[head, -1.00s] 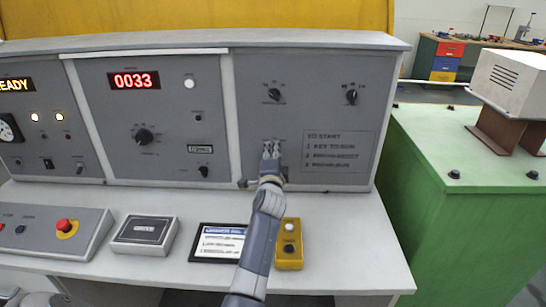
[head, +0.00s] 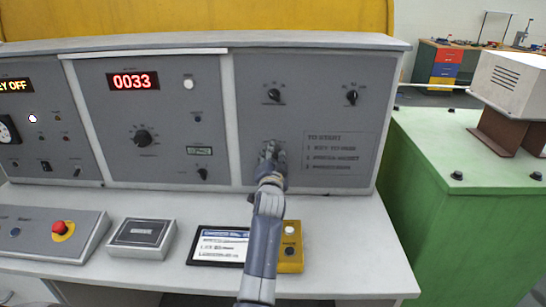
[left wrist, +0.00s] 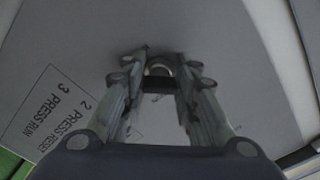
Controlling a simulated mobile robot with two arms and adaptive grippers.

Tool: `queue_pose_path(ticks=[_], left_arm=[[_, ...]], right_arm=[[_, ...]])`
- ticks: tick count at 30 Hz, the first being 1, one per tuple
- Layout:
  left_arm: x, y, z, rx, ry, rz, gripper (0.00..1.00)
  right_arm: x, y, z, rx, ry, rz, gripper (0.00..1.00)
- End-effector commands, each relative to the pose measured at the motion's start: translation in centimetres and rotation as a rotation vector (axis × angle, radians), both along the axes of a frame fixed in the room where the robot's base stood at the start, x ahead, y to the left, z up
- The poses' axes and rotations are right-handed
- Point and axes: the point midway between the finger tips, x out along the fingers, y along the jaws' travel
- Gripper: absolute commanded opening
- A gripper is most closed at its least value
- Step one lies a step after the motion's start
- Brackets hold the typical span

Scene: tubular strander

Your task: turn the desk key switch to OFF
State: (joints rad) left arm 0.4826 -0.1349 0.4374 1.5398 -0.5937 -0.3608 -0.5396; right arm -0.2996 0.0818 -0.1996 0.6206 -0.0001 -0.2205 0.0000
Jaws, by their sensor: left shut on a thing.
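The desk key switch sits low on the right-hand grey panel, mostly hidden behind my left gripper (head: 270,152) in the head view. In the left wrist view its round metal part (left wrist: 158,70) shows between the fingertips. My left gripper (left wrist: 158,84) is shut on the key, with its fingers on both sides and pointing at the panel. The status display (head: 14,86) at the far left, cut by the picture edge, reads "Y OFF". My right gripper is not in view.
A yellow box with buttons (head: 291,255) and a framed card (head: 218,247) lie on the desk beneath my left arm. Rotary knobs (head: 274,96) are above the gripper. A red emergency button (head: 60,228) is at the left. A green machine (head: 450,200) stands at the right.

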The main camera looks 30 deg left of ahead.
Motion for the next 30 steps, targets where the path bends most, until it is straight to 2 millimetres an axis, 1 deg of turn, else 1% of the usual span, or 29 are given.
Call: queue_pose_path(ticks=[15, 16, 18, 27, 30], left_arm=[[0.01, -0.05, -0.13, -0.019, -0.008, -0.001, 0.04], [0.01, -0.05, -0.13, -0.018, -0.007, -0.001, 0.34], [0.01, -0.05, -0.13, -0.017, -0.008, -0.001, 0.48], [0.00, -0.01, -0.01, -0.015, -0.008, -0.001, 0.48], [0.01, 0.02, 0.50, -0.014, -0.010, 0.000, 0.48]], right_arm=[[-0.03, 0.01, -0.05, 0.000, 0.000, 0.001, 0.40], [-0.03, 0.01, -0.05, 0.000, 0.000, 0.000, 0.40], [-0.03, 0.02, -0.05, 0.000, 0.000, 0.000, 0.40], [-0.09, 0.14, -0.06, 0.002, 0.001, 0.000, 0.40], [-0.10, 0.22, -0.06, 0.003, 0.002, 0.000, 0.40]])
